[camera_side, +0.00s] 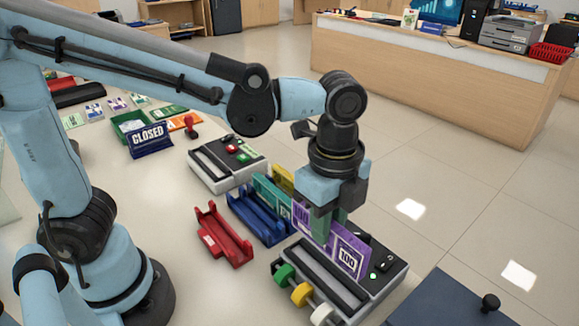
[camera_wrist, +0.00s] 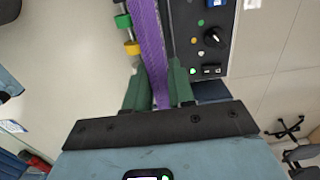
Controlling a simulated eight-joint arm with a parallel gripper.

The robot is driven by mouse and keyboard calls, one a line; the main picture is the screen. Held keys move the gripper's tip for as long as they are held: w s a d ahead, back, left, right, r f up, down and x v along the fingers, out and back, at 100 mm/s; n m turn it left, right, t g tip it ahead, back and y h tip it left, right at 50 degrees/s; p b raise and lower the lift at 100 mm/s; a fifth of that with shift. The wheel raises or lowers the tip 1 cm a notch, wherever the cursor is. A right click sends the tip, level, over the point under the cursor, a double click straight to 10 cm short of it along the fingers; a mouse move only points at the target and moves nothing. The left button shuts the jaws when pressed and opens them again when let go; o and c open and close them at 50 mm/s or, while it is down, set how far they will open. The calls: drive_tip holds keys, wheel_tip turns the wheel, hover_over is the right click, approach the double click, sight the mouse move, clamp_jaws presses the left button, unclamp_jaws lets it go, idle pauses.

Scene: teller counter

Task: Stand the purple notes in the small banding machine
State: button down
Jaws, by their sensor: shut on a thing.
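The purple notes (camera_side: 349,254), marked 100, stand upright on their long edge in the side view. In the wrist view the notes (camera_wrist: 149,40) show as a thin purple strip running between the green fingers of my gripper (camera_wrist: 159,88). A grey and black banding machine (camera_side: 310,277) with green, yellow and white rollers lies directly under the notes. It also shows in the wrist view (camera_wrist: 202,62). The notes' lower edge is at its slot, but I cannot tell how deep it sits.
A second machine (camera_side: 205,165) with a red button stands farther back. A blue rack (camera_side: 257,218) beside my gripper has teal notes (camera_side: 268,192) and yellow notes (camera_side: 281,178) near it. A red rack (camera_side: 222,240) looks empty. A dark blue box (camera_side: 435,302) is at front right.

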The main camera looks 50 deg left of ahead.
sight(326, 251)
drive_tip(key=shift+s+d+f, duration=0.15)
drive_tip(key=shift+d+f, duration=0.15)
drive_tip(key=shift+d, duration=0.05)
drive_tip(key=shift+f, duration=1.75)
drive_tip(key=shift+f, duration=0.15)
drive_tip(key=shift+f, duration=0.95)
drive_tip(key=c, duration=0.9)
unclamp_jaws()
drive_tip(key=shift+r, duration=0.1)
drive_tip(key=shift+r, duration=3.45)
